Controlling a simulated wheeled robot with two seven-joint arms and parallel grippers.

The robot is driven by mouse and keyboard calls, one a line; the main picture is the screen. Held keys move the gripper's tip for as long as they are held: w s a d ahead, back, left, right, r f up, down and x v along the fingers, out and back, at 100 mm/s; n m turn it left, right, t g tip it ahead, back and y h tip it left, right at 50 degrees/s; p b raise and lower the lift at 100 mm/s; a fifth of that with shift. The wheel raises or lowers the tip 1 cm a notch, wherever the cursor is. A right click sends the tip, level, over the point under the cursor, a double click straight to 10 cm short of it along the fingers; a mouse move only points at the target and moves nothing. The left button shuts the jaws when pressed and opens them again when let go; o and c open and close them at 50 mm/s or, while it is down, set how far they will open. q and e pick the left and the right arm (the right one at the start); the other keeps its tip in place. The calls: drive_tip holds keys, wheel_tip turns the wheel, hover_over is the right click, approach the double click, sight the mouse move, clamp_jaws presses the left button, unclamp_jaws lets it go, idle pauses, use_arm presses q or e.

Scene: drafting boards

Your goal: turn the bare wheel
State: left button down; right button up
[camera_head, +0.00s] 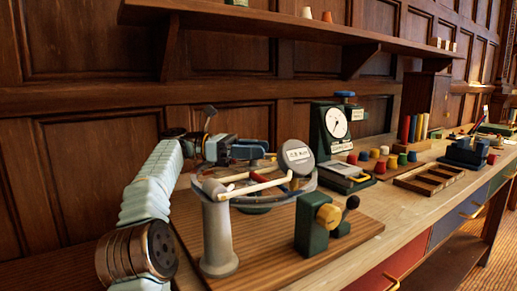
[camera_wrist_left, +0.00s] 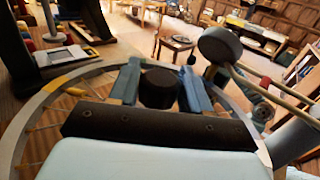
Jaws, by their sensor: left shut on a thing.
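The wheel (camera_head: 311,184), with a grey rim and thin yellowish spokes, lies flat above a wooden board, partly hidden by a post and cream rods in the head view. Its rim (camera_wrist_left: 38,104) curves widely through the left wrist view. My left gripper (camera_head: 252,150) is at the wheel's far side. In the left wrist view its blue fingers (camera_wrist_left: 160,88) are shut on a dark round knob (camera_wrist_left: 159,86), one on each side. The knob is hidden in the head view, and how it joins the rim is not clear. My right gripper is not in view.
A grey post (camera_head: 217,235) carries cream rods (camera_head: 252,186) over the wheel. A grey labelled disc (camera_head: 296,157) stands close right of the gripper. A green block with a yellow knob (camera_head: 329,215) stands in front. A dial gauge (camera_head: 337,122) stands behind right. A shelf (camera_head: 270,19) runs above.

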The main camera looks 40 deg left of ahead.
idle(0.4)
use_arm(q)
drive_tip(key=c, duration=0.6)
unclamp_jaws()
